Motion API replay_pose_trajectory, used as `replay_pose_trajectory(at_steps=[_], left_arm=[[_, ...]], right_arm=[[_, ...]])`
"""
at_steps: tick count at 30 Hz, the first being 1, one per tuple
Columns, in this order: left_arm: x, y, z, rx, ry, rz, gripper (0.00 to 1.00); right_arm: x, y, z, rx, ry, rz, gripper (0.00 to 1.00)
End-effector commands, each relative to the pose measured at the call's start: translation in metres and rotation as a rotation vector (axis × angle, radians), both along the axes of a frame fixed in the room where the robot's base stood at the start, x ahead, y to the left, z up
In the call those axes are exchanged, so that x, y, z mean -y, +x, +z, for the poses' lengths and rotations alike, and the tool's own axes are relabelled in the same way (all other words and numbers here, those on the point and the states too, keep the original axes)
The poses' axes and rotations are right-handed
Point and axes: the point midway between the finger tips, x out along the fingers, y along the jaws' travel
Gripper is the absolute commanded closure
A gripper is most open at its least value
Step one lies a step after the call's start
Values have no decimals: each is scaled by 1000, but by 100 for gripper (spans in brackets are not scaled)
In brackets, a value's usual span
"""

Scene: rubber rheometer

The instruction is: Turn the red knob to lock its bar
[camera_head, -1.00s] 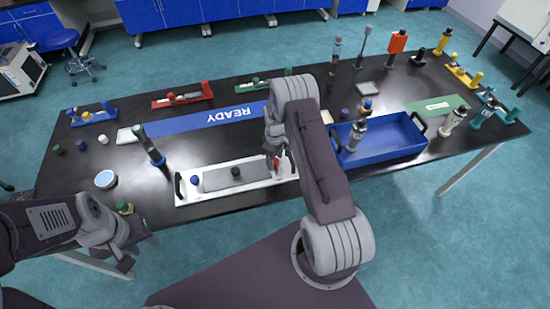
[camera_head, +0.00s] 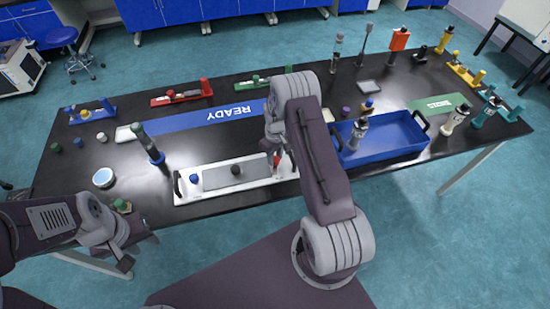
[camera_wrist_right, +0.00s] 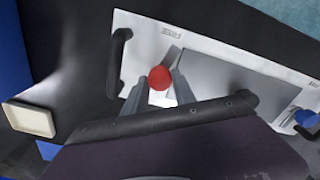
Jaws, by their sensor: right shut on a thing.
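The red knob (camera_head: 277,159) is at the right part of a white base plate (camera_head: 185,194) at the front of the table. The knob's round red top (camera_wrist_right: 160,78) shows in the right wrist view between my right fingertips. My right gripper (camera_wrist_right: 160,88) is shut on it from above. A pale bar-like strip (camera_wrist_right: 173,53) runs beside the knob; its fit is partly hidden by the fingers. My left gripper (camera_head: 138,252) hangs at the front left table edge, its fingers apart and empty.
A blue tray (camera_head: 385,153) stands close on the right. A blue READY strip (camera_head: 200,122) lies behind. A dark upright tool (camera_head: 152,149) stands behind the base's left part.

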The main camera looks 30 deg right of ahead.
Motion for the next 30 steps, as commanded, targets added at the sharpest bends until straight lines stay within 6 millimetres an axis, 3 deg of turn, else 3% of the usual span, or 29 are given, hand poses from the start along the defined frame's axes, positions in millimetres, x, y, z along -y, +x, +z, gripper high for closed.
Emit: replay_pose_trajectory(at_steps=[30], left_arm=[[0, 0, -26, 0, 0, 0, 64]], right_arm=[[0, 2, 1, 4, -1, -953, 100]])
